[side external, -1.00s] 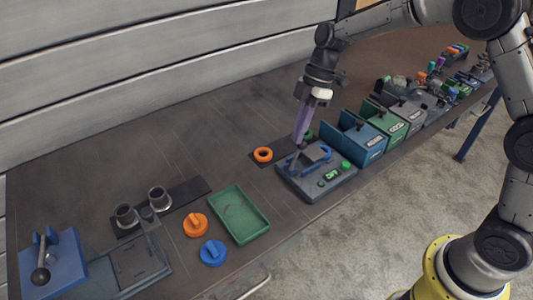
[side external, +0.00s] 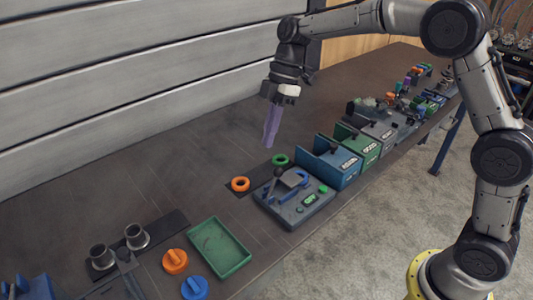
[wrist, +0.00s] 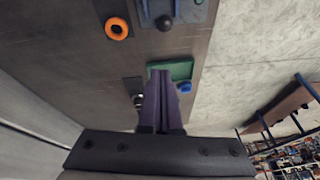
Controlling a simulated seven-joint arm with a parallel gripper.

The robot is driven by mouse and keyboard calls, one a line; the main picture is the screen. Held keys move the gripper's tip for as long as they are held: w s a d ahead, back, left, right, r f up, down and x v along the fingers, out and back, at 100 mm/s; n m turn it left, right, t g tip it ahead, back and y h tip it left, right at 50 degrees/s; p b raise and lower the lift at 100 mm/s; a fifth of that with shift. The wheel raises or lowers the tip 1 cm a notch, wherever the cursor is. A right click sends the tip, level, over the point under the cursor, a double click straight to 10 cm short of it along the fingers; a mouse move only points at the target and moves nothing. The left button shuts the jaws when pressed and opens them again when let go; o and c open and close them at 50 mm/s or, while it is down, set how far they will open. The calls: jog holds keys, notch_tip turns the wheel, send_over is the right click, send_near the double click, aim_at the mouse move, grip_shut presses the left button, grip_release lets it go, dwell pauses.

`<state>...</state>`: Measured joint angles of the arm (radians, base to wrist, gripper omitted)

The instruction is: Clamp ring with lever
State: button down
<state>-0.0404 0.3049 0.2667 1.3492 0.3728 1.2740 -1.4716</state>
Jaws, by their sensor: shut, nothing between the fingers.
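The clamp station is a grey block (side external: 302,207) with a blue clamp ring (side external: 293,181) on top and a dark lever (side external: 272,182) standing tilted at its left side. In the wrist view the lever's dark round knob (wrist: 165,22) shows at the top edge. My gripper (side external: 267,146) has long purple fingers, shut and empty, pointing down. It hangs in the air above the table, behind the block and apart from it. The closed fingers also show in the wrist view (wrist: 160,75). Whether the clamp ring is fully closed is too small to tell.
Orange (side external: 240,184) and green (side external: 280,160) rings lie on a dark mat behind the block. A green tray (side external: 237,263), orange knob (side external: 175,261), blue knob (side external: 194,288) and two flanged pipes (side external: 137,236) stand left. Blue (side external: 337,170) and green boxes stand right.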

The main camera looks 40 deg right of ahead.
jog(key=shift+v, duration=2.45)
jog(key=shift+d, duration=0.1)
jog(key=s+d+r+m+t+h, duration=0.1)
jog(key=s+r+m+t, duration=0.1)
jog(key=s+r, duration=0.45)
jog(key=s+d+r+m+t+h, duration=0.1)
jog(key=s+d+r+t, duration=0.15)
jog(key=s, duration=0.75)
jog(key=s+d+f+m+t+h, duration=0.1)
jog(key=s+d+f+m, duration=0.3)
jog(key=s+f+m, duration=0.6)
jog(key=s+m+h, duration=0.1)
jog(key=s+m, duration=0.1)
jog(key=m, duration=0.1)
jog(key=shift+s+t, duration=0.3)
jog(key=shift+t, duration=0.05)
